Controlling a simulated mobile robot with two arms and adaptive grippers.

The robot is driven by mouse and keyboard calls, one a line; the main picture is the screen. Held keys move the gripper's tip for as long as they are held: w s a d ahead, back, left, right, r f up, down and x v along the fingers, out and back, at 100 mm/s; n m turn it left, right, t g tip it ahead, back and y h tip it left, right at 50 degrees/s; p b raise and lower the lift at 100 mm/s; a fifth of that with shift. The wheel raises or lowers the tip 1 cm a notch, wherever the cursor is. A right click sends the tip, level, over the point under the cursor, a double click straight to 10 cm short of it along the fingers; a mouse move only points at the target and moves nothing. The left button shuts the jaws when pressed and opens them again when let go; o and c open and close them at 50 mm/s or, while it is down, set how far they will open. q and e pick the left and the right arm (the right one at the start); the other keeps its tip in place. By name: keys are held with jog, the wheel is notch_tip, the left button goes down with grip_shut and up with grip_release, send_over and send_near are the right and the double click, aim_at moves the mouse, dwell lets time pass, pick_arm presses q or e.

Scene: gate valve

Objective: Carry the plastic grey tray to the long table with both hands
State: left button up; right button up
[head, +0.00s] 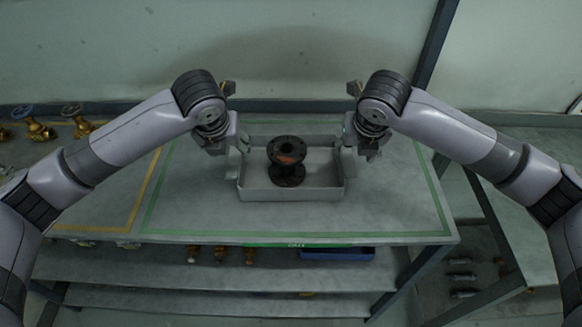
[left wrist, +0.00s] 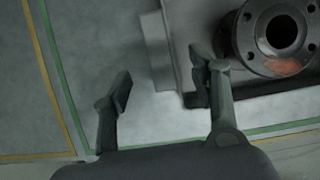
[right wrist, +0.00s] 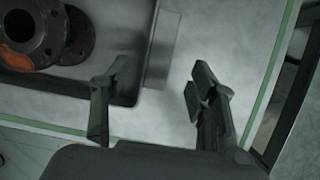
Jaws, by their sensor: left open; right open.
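The grey tray (head: 290,193) stands on a workbench inside a green outline, with a dark flanged pipe piece (head: 287,160) upright in it. My left gripper (head: 236,146) is open at the tray's left end. In the left wrist view its fingers (left wrist: 165,90) are apart, one on each side of the tray's left end wall and handle flange (left wrist: 157,50). My right gripper (head: 352,147) is open at the right end. In the right wrist view its fingers (right wrist: 155,85) likewise sit either side of the right flange (right wrist: 162,50). Whether any finger touches the tray cannot be told.
The workbench (head: 400,205) has free room around the tray. Brass valves (head: 38,130) stand at the far left. Lower shelves hold more brass valves (head: 220,254) and a blue bin (head: 337,254). A wall is behind; another table-like surface (head: 530,215) is at the right.

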aim_at(347, 159)
pick_arm(q)
jog(key=x, duration=0.7)
jog(key=shift+w+f, duration=0.15)
jog(key=shift+f, duration=0.2)
pick_arm(e)
jog(key=x, duration=0.7)
jog(key=shift+w+f, duration=0.15)
jog(key=shift+f, duration=0.25)
pick_arm(q)
jog(key=shift+c, duration=0.5)
pick_arm(e)
jog(key=shift+c, duration=0.5)
pick_arm(q)
grip_shut()
pick_arm(e)
grip_shut()
pick_arm(q)
jog(key=shift+w+r, duration=0.15)
jog(key=shift+r, duration=0.05)
pick_arm(e)
jog(key=shift+w+r, duration=0.15)
jog(key=shift+r, duration=0.1)
